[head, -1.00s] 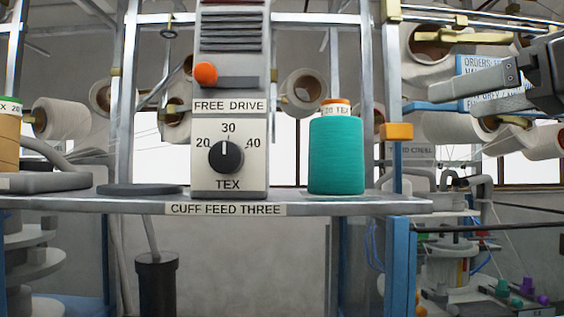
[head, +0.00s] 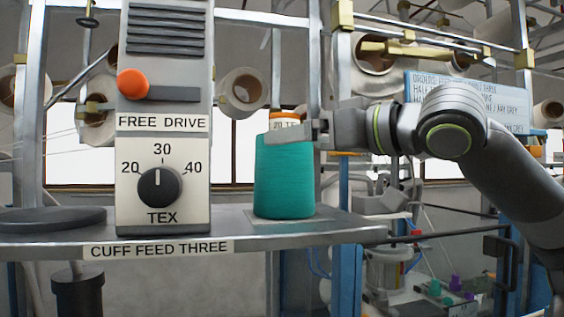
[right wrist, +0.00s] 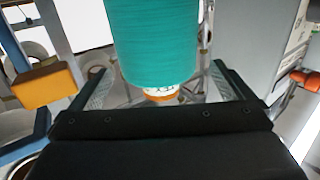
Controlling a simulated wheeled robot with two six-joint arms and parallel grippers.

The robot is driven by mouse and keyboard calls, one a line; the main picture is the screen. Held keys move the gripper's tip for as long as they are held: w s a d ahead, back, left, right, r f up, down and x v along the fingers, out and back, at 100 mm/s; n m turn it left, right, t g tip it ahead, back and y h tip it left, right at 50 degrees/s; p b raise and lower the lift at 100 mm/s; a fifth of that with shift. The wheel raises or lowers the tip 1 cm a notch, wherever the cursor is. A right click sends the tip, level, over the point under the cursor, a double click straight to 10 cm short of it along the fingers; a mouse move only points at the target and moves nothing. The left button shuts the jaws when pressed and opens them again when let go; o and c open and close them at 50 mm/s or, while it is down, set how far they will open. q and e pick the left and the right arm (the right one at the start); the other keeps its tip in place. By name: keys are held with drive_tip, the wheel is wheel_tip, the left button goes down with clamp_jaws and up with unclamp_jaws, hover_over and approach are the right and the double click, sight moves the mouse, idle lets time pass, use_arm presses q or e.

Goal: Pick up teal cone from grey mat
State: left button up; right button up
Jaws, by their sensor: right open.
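The teal cone (head: 285,180) stands upright on the grey mat (head: 300,220), near the right end of the shelf. Its orange top and pale label are partly hidden in the head view by my right gripper (head: 300,132). In the right wrist view the teal cone (right wrist: 163,40) appears upside down, with its orange rim towards the palm. The fingers of my right gripper (right wrist: 163,85) are spread wide, one on each side of the cone's top, with gaps visible. My left gripper is not in view.
The control box (head: 163,150) with its dial and orange lever knob stands left of the cone. A dark round pad (head: 50,220) lies on the shelf (head: 350,229) farther left. Metal uprights and an orange block (right wrist: 42,86) are near the gripper.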

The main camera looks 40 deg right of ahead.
drive_tip(key=shift+w+r, duration=0.15)
drive_tip(key=shift+w, duration=0.05)
drive_tip(key=w+p, duration=0.3)
drive_tip(key=w, duration=0.1)
drive_tip(key=shift+a+p, duration=0.1)
drive_tip(key=shift+p, duration=0.3)
drive_tip(key=shift+w, duration=0.45)
drive_tip(key=shift+s, duration=0.1)
drive_tip(key=c, duration=1.4)
